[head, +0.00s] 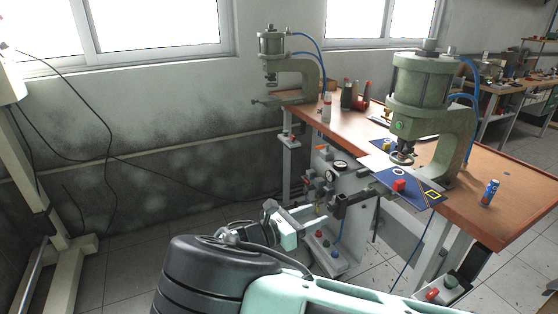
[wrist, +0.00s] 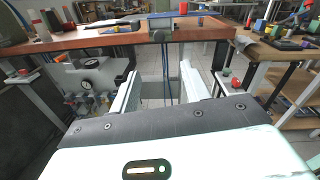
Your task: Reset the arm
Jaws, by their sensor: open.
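My arm reaches forward from the bottom of the head view, with its dark and mint links in the foreground. My gripper (head: 312,212) is low, in front of the bench and below the level of its top. In the wrist view my gripper (wrist: 160,76) is open, with its two pale fingers spread apart. Nothing is between the fingers; the bench edge and the floor show beyond the gap. No object is held.
A wooden bench (head: 500,188) carries a large green press (head: 420,85), a smaller press (head: 272,50), a red block (head: 399,185) on a blue mat (head: 412,199), and a blue can (head: 489,193). A panel with gauges (head: 340,165) stands below. Floor at left (head: 130,270) is mostly clear.

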